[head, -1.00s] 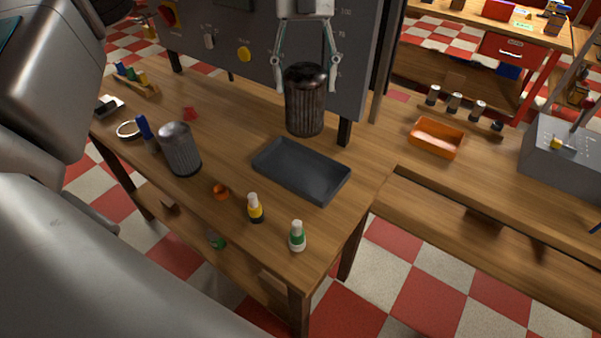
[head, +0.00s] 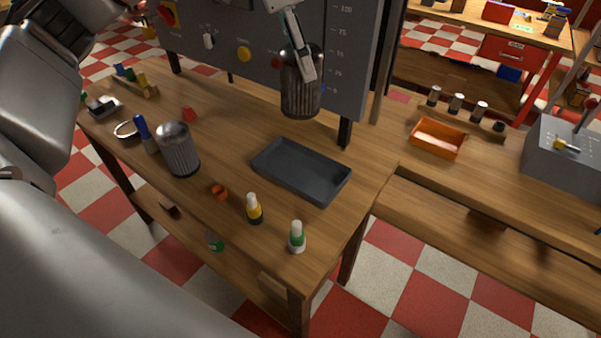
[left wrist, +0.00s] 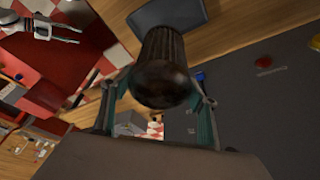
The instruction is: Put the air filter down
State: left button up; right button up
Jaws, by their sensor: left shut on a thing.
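The air filter (head: 301,92) is a dark, ribbed cylinder. My left gripper (head: 304,72) is shut on it from above and holds it in the air, behind the dark tray in the head view. In the left wrist view the air filter (left wrist: 162,70) sits between the two fingers, its dark rounded end towards the camera. A second, greyer ribbed cylinder (head: 178,150) stands upright on the wooden table (head: 235,140). My right gripper (left wrist: 50,30) shows at the upper left of the left wrist view, its fingers apart and empty; the head view does not show it.
A dark shallow tray (head: 300,172) lies empty on the table. A yellow-labelled bottle (head: 254,208), a green-labelled bottle (head: 297,237) and an orange ring (head: 219,191) are near the front edge. A grey panel (head: 270,45) stands behind. An orange bin (head: 437,139) is on the right bench.

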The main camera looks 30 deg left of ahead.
aim_at(284, 97)
pick_arm(q)
jog(key=shift+n, duration=0.3)
jog(key=shift+f, duration=0.35)
notch_tip(284, 97, down, 19)
jog(key=shift+p, duration=0.35)
jog(key=shift+f, duration=0.2)
jog(key=o, duration=1.1)
jog(key=shift+r, duration=0.1)
jog(key=b+v, duration=0.1)
jog(key=v, duration=1.1)
